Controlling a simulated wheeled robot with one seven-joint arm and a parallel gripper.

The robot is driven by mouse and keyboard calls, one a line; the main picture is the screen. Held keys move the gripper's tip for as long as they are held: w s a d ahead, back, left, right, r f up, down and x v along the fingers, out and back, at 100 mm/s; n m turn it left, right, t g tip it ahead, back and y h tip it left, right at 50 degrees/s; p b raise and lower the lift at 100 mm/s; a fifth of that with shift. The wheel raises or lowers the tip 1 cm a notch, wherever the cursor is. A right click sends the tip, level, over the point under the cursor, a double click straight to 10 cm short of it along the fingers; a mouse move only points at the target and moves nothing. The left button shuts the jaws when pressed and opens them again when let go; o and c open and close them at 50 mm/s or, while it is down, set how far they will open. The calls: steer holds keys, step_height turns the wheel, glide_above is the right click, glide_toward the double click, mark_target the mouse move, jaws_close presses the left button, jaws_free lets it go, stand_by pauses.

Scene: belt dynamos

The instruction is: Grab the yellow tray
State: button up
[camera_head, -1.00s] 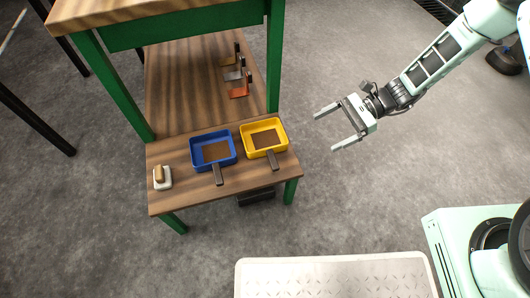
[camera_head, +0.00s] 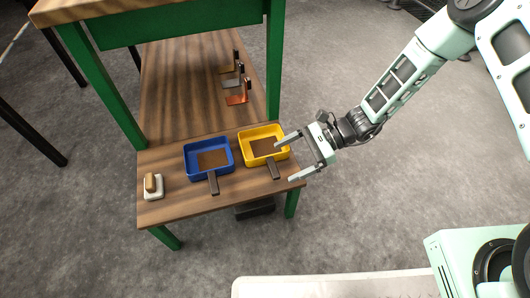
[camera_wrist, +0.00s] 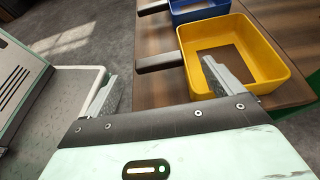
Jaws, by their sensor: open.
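The yellow tray (camera_head: 282,152) is a shallow box with a dark handle (camera_head: 273,168) pointing toward the front of the low wooden shelf it stands on. It also shows in the wrist view (camera_wrist: 270,77), with its handle to the left. My gripper (camera_head: 283,161) is open and empty at the tray's right side. One finger is over or close to the tray's right rim and the other is near the shelf's right front corner. In the wrist view one fingertip overlaps the tray's near wall; I cannot tell whether it touches.
A blue tray (camera_head: 190,161) with a dark handle stands just left of the yellow one. A brush-like block (camera_head: 153,186) lies at the shelf's left end. Small metal pieces (camera_head: 238,98) stand farther back. A green leg (camera_head: 273,75) rises behind the yellow tray.

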steer(key=b+x, duration=0.2)
steer(key=x, duration=0.1)
steer(key=shift+s+a+f, duration=0.1)
steer(key=shift+a+f, duration=0.15)
steer(key=shift+f, duration=0.1)
steer(key=shift+a, duration=0.25)
steer(key=c, duration=1.1)
steer(key=shift+r, duration=0.15)
steer(key=shift+c, duration=0.2)
